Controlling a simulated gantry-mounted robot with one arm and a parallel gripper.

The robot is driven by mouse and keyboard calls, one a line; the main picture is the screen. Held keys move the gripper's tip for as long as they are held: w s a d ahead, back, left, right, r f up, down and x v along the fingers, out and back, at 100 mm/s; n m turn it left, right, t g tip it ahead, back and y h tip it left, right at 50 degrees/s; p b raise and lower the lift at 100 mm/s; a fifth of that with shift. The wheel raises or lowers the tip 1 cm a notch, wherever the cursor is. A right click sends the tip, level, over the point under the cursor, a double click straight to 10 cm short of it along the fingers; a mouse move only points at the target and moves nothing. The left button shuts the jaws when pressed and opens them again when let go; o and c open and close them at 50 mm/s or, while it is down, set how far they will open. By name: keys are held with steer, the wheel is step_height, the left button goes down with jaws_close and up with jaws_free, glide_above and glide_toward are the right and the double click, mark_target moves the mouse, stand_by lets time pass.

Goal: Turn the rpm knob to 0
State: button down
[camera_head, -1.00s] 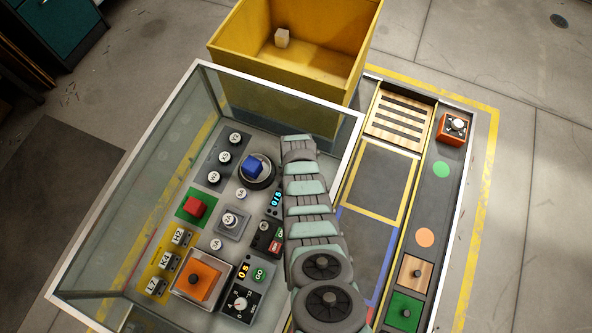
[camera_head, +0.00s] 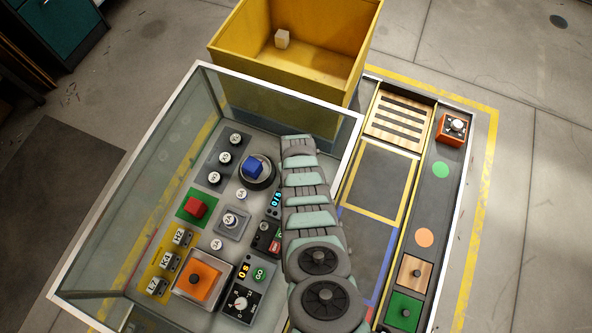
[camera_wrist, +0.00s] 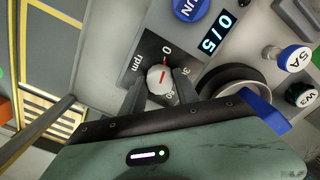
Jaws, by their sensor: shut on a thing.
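The rpm knob (camera_wrist: 157,84) is a small round whitish knob on a dark dial plate (camera_wrist: 150,52) in the wrist view, with "rpm" printed at its left. A red line on the knob runs roughly toward the 0 mark at the top of the dial. I cannot tell whether it lines up exactly. My gripper (camera_wrist: 157,90) has one finger on each side of the knob and is shut on it. In the head view my arm covers the gripper, and I cannot make out the rpm knob there.
Beside the dial are a 0/5 display (camera_wrist: 221,34), a blue RUN button (camera_wrist: 190,8) and a black round base (camera_wrist: 232,80) with a blue handle (camera_wrist: 263,107). A glass-walled guard (camera_head: 130,170) surrounds the panel. A yellow bin (camera_head: 330,70) stands behind.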

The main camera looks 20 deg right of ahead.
steer(key=shift+n, duration=0.4)
steer(key=c, duration=0.9)
jaws_free()
step_height(320, 180, up, 11)
steer(key=p, duration=0.6)
steer(key=shift+f, duration=0.1)
